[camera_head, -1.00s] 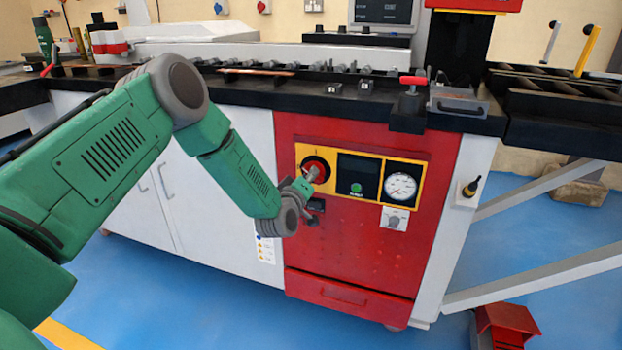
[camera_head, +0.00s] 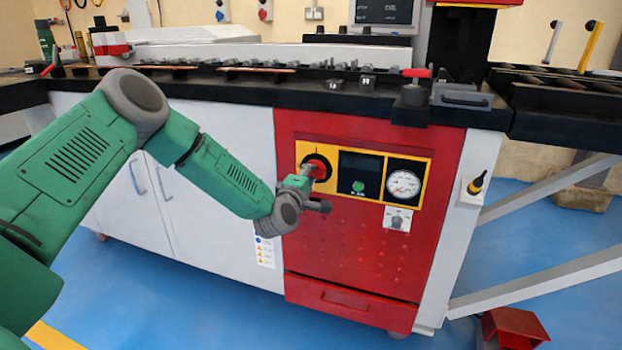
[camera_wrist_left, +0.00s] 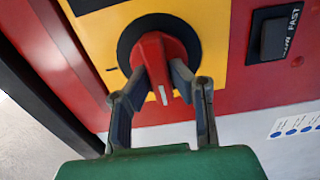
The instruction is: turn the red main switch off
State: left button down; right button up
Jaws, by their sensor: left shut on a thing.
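The red main switch (camera_head: 318,161) is a red rotary knob on a round black base, set in a yellow plate on the red front of the machine. In the left wrist view the knob (camera_wrist_left: 158,55) is seen close up, with a white mark on its handle. My left gripper (camera_head: 310,176) reaches it from the lower left. In the wrist view its two dark fingers (camera_wrist_left: 165,82) lie on either side of the knob's handle and are shut on it. The gripper partly covers the switch in the head view. My right gripper is not in view.
Beside the switch are a dark display with a green button (camera_head: 358,187) and a round gauge (camera_head: 403,185). A black rocker switch marked FAST (camera_wrist_left: 281,34) sits close to the knob. The machine's black worktop edge (camera_head: 250,95) juts out above.

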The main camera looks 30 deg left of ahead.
pick_arm(q)
jog(key=shift+s+a+f, duration=0.15)
jog(key=shift+a+f, duration=0.05)
jog(key=shift+f, duration=0.1)
jog(key=c, duration=1.7)
grip_release()
jog(key=shift+o, duration=1.1)
jog(key=shift+a, duration=0.1)
jog(key=v, duration=1.2)
